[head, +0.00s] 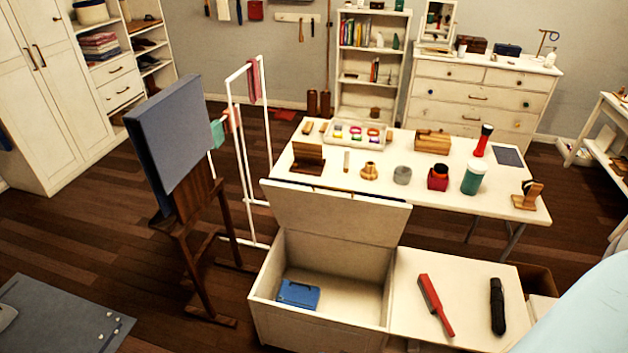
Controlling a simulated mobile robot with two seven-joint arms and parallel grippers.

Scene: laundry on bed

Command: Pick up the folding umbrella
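A black folding umbrella (497,306), closed into a short slim bundle, lies on the right part of the white low chest top (457,283). It points away from me, nearly straight up the picture. A red brush-like object (434,304) lies to its left, apart from it. Neither of my grippers shows in the head view. A pale blue rounded shape covers the lower right corner, close to the umbrella's right side.
The chest's open compartment (262,299), left of the umbrella, holds a blue box (298,294) under a raised lid (337,212). Behind stands a white table (404,197) with several small items. A dark easel (188,222) stands at left.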

